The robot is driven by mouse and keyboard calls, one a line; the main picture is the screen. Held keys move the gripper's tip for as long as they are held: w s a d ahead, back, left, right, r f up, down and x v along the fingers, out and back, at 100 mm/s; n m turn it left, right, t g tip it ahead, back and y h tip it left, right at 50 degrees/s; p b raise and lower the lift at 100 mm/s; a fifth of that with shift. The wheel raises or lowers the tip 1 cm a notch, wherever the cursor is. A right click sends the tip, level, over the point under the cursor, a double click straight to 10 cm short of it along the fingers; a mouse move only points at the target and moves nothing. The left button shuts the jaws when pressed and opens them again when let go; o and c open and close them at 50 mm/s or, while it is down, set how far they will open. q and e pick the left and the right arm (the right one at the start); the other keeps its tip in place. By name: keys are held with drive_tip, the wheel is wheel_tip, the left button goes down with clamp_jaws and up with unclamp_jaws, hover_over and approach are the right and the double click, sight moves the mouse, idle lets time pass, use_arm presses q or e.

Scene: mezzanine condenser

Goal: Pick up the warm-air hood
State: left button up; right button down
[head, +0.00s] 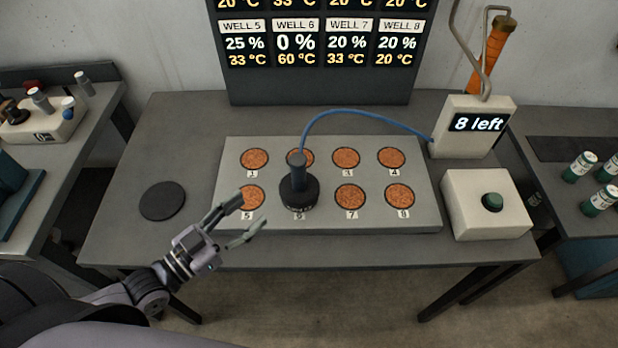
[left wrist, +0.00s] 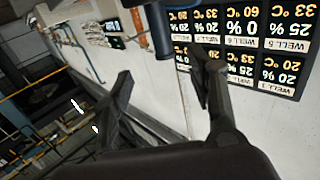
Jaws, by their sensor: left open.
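The warm-air hood (head: 299,190) is a black round cap with an upright dark handle and a blue hose at its top. It stands over well 6 of the grey well plate (head: 320,224); the hood hides that well. My left gripper (head: 251,211) is open and empty, just left of and in front of the hood, apart from it, with its fingers pointing toward it. In the left wrist view a dark cylinder, apparently the hood's handle (left wrist: 158,32), shows at the top beyond my open fingers. My right gripper is not in view.
A black round pad (head: 162,201) lies left of the plate. The blue hose (head: 370,117) arches over the plate. A well display (head: 318,75) stands behind.

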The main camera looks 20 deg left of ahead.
sight(293, 173)
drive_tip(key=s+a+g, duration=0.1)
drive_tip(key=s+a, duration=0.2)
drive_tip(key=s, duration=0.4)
use_arm(q)
drive_tip(key=p+x, duration=0.2)
drive_tip(key=x, duration=0.8)
drive_tip(key=shift+w+r, duration=0.1)
drive_tip(key=p+x, duration=0.2)
drive_tip(key=x, duration=0.2)
drive_tip(key=shift+w+r, duration=0.1)
drive_tip(key=shift+w, duration=0.1)
drive_tip(key=shift+w+d, duration=0.2)
drive_tip(key=shift+w, duration=0.15)
drive_tip(key=shift+w+d, duration=0.1)
drive_tip(key=shift+w, duration=0.05)
drive_tip(key=shift+c, duration=0.9)
drive_tip(key=c, duration=0.7)
clamp_jaws()
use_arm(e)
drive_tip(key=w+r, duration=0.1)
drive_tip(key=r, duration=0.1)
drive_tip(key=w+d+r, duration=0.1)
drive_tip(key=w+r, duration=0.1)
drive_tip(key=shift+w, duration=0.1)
